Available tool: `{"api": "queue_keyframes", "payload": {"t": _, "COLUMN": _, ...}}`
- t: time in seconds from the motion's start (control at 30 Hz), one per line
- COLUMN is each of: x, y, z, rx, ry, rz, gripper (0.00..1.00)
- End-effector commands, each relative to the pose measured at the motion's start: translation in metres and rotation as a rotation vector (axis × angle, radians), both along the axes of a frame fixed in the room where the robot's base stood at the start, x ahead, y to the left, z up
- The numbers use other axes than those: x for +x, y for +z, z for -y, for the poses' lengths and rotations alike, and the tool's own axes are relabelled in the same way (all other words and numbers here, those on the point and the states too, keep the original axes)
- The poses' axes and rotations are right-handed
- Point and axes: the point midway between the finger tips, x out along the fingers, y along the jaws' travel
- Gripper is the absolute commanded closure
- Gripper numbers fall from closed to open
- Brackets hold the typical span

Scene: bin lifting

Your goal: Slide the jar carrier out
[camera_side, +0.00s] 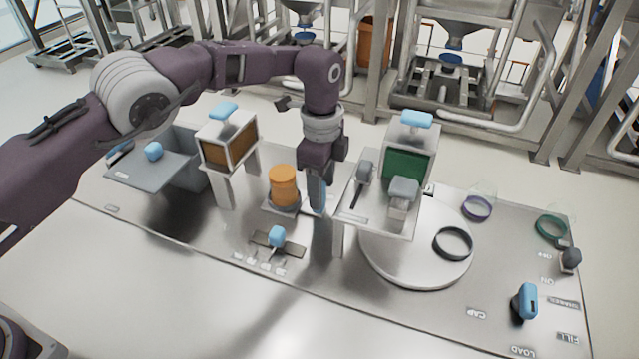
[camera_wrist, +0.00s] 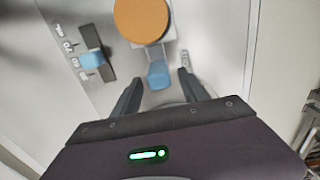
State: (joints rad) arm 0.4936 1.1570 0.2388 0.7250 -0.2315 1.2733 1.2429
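An orange jar (camera_side: 284,186) stands on the jar carrier (camera_side: 270,207), a small grey plate near the middle of the board. In the wrist view I see the jar's round orange top (camera_wrist: 143,16) and part of the carrier (camera_wrist: 168,36) below it. A blue handle (camera_wrist: 158,74) is on the carrier's side nearest my gripper (camera_wrist: 158,79). My gripper is open, its fingers either side of the handle and apart from it. In the side view my gripper (camera_side: 319,178) points down just right of the jar, by the blue handle (camera_side: 317,195). The fingertips are hard to make out there.
A stand with an orange-brown box (camera_side: 226,153) is left of the jar. A stand with a green box (camera_side: 406,163) and a raised tray is close right. A blue-knobbed slider (camera_side: 277,237) lies in front. A white turntable (camera_side: 410,262) holds a dark ring (camera_side: 453,243).

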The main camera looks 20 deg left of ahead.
Motion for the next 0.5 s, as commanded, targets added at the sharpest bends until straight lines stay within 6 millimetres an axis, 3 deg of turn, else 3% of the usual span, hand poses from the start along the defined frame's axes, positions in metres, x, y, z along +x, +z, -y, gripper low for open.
{"api": "queue_keyframes", "payload": {"t": 0.23, "x": 0.000, "y": 0.006, "z": -0.001, "rx": 0.001, "ry": 0.000, "rz": 0.000, "gripper": 0.49}}
{"api": "queue_keyframes", "payload": {"t": 0.5, "x": 0.001, "y": 0.059, "z": 0.000, "rx": 0.000, "ry": 0.000, "rz": 0.003, "gripper": 0.49}}
